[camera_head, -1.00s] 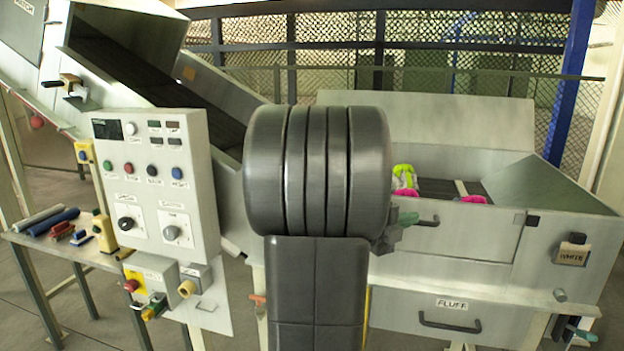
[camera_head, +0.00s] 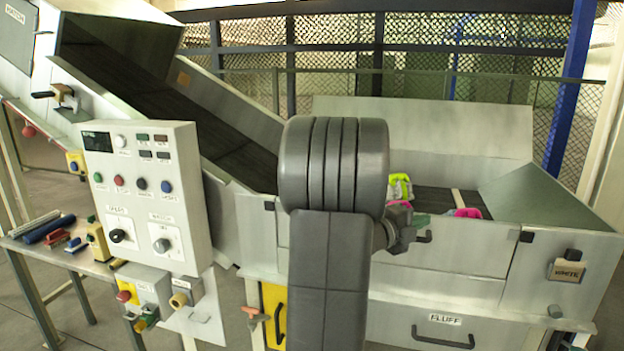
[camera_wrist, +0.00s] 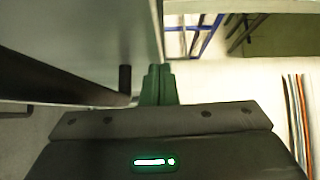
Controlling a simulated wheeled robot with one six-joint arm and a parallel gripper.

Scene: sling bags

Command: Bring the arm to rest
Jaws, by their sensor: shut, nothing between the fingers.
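My gripper shows in the wrist view (camera_wrist: 158,84) with its green fingers together and nothing between them. In the head view only a bit of green fingertip (camera_head: 420,220) shows past my dark arm, in front of the grey hopper (camera_head: 455,255). The fingers look close to the hopper's front wall and its black handle; I cannot tell whether they touch. My arm hides part of the hopper. Inside the hopper lie a yellow-green and white item (camera_head: 398,187) and a pink item (camera_head: 467,212), both partly hidden.
A control panel (camera_head: 147,190) with buttons and knobs stands to the left. A side table (camera_head: 85,262) holds brushes and rolls. A dark conveyor (camera_head: 170,105) slopes down into the hopper. A drawer marked FLUFF (camera_head: 445,320) is below. A mesh fence (camera_head: 420,65) stands behind.

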